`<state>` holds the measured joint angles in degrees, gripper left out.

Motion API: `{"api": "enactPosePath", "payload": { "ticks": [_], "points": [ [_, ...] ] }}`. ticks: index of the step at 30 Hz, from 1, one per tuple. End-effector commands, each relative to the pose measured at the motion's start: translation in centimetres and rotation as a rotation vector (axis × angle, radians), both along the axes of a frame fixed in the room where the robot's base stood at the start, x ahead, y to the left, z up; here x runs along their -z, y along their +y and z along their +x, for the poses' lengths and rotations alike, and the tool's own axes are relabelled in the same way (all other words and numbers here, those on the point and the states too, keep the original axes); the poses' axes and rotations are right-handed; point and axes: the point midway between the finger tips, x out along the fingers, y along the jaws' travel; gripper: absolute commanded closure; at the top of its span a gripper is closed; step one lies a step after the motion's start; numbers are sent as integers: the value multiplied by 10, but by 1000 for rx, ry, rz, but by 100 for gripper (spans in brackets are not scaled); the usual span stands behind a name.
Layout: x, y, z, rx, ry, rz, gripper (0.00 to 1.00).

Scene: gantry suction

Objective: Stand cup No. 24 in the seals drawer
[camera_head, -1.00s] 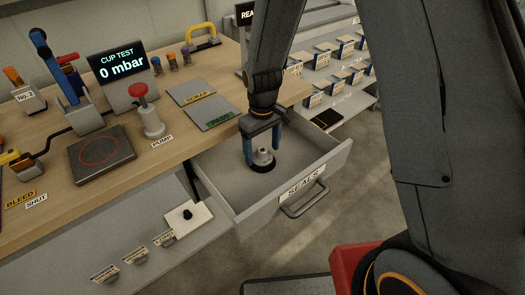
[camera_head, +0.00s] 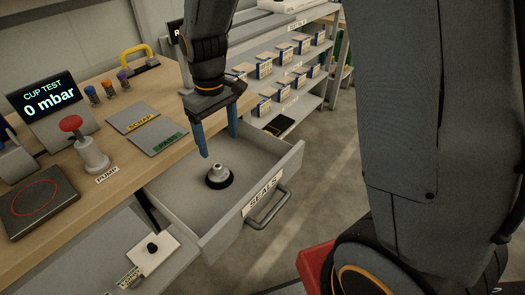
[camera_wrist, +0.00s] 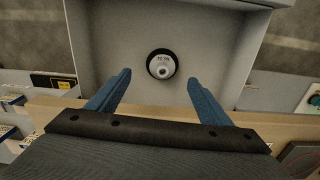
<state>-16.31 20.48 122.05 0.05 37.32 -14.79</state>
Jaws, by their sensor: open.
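A suction cup (camera_head: 219,174), with a pale metal fitting and a black rubber rim, stands upright on the floor of the open seals drawer (camera_head: 226,230). In the wrist view the cup (camera_wrist: 160,64) shows from above, with small markings too small to read surely. My gripper (camera_head: 218,146) is open and empty, above the cup and apart from it. In the wrist view its blue fingers (camera_wrist: 159,78) are spread wide, with the cup beyond their tips. The drawer's label reads SEALS.
The cup test display (camera_head: 45,104) reads 0 mbar. The red-topped pump (camera_head: 88,145) and the scrap and pass plates (camera_head: 145,127) are on the bench left of the drawer. A shelf of small boxes (camera_head: 288,60) stands behind. The drawer floor around the cup is clear.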

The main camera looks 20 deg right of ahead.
Motion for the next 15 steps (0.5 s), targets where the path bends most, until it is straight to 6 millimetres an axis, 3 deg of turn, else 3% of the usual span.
{"api": "enactPosePath", "payload": {
  "ticks": [6, 9, 12, 15],
  "points": [
    [-16, -81, -67, 282, -13, 5, 27],
    [-18, -108, -101, 404, -17, 6, 27],
    [-18, -123, -126, 491, -21, 8, 27],
    [-17, -131, -139, 535, -22, 8, 27]
  ]
}}
